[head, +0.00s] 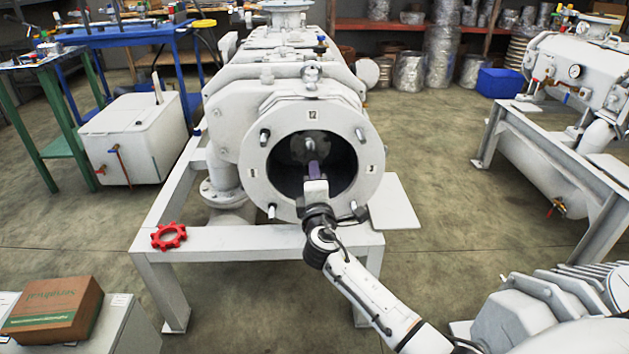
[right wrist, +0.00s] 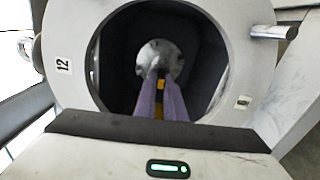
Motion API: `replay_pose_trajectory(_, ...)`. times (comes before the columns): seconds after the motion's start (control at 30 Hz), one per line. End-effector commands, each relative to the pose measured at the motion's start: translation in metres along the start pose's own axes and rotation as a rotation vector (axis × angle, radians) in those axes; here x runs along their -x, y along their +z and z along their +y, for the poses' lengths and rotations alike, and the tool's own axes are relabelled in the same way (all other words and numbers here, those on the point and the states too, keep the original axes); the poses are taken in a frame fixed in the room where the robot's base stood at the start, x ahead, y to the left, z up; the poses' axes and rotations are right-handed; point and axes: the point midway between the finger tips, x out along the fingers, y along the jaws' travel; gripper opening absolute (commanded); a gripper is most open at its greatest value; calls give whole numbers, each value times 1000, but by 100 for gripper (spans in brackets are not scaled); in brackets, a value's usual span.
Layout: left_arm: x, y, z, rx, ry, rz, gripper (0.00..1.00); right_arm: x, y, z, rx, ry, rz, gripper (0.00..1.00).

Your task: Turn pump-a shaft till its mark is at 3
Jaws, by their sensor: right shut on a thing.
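Pump-a (head: 290,95) appears to be the large white machine in the middle of the head view. Its round front flange (head: 252,150) carries the labels 12 at the top and 3 (head: 372,169) at the right. The pale shaft end (head: 306,146) sits inside the dark opening; it also shows in the right wrist view (right wrist: 160,55). My right gripper (head: 314,168) reaches into the opening, and its purple fingers (right wrist: 160,80) are shut on the shaft. Something yellow shows between the fingers. I cannot tell where the shaft's mark points. My left gripper is out of view.
Bolts stick out around the flange. A red toothed ring (head: 168,236) lies on the white frame (head: 215,240). A cardboard box (head: 52,310) stands at the lower left. Another white machine (head: 580,75) stands at the right. Open floor lies between the two frames.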

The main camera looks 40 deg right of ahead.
Motion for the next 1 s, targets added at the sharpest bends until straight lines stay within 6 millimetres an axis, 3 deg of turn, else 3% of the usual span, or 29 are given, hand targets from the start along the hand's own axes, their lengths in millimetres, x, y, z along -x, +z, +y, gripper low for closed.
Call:
replay_pose_trajectory(0.23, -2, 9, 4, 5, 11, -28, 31, 1, -1, -2, -69, -3, 1, 0)
replay_pose_trajectory(0.43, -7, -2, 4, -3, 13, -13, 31, 1, -1, -2, -82, -3, 1, 0)
replay_pose_trajectory(0.7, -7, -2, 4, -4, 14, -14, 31, 1, -1, -2, -81, -3, 1, 0)
replay_pose_trajectory(0.73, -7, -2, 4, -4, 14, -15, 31, 1, -1, -2, -81, -3, 1, 11)
replay_pose_trajectory(0.83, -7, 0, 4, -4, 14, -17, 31, 1, -1, -2, -80, -3, 1, 28)
replay_pose_trajectory(1.0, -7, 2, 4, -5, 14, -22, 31, 0, -1, -1, -79, -2, 0, 28)
